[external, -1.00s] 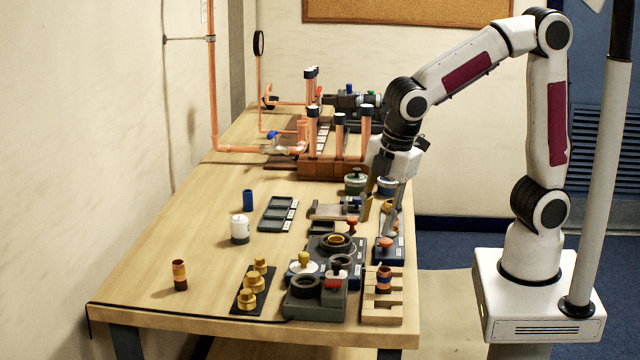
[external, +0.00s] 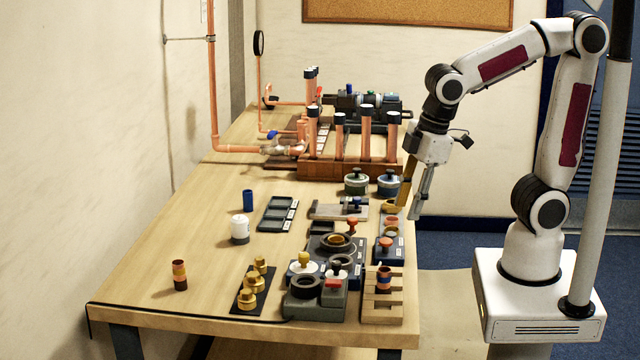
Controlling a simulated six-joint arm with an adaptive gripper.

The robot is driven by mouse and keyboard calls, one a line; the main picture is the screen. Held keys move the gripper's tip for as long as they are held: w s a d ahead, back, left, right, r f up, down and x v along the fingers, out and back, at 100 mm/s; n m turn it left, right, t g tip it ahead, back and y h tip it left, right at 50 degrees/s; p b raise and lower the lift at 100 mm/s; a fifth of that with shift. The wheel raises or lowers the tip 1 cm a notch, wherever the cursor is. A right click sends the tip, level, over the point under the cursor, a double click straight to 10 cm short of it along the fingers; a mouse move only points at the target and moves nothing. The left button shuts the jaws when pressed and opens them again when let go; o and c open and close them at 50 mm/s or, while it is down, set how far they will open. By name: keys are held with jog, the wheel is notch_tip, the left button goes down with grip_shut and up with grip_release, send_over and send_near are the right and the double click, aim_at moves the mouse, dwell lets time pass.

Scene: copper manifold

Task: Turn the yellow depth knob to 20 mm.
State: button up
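A yellow knob (external: 304,259) stands on a pale round dial at the front middle of the table, beside a dark grey fixture with a black ring (external: 305,285). The dial's marks are too small to read. My gripper (external: 409,212) is at the table's right edge, to the right of the knob and farther back, well apart from it. Its fingers point down with a gap between them, and I see nothing held.
Upright copper pipes (external: 366,135) rise farther back. Brass fittings (external: 254,282) lie to the left. The table's left middle is mostly clear.

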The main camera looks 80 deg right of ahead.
jog(key=s+d+r+m+t, duration=0.1)
jog(key=s+d+m, duration=0.1)
jog(key=s, duration=0.3)
jog(key=shift+s+d+r+m, duration=0.15)
jog(key=shift+d+m, duration=0.1)
jog(key=shift+m, duration=0.65)
jog(key=w+a+f+n+y, duration=0.1)
jog(key=w+n, duration=0.2)
jog(key=w, duration=0.5)
jog(key=w+a+f+n+y, duration=0.1)
jog(key=w+a+n, duration=0.1)
jog(key=w, duration=0.7)
jog(key=w+a+f+n+g+y, duration=0.1)
jog(key=w+n, duration=0.3)
jog(key=w, duration=0.4)
jog(key=shift+w+a+f+y, duration=0.2)
jog(key=shift+a+f+y, duration=0.15)
jog(key=shift+a+y, duration=0.25)
jog(key=shift+a+f, duration=0.1)
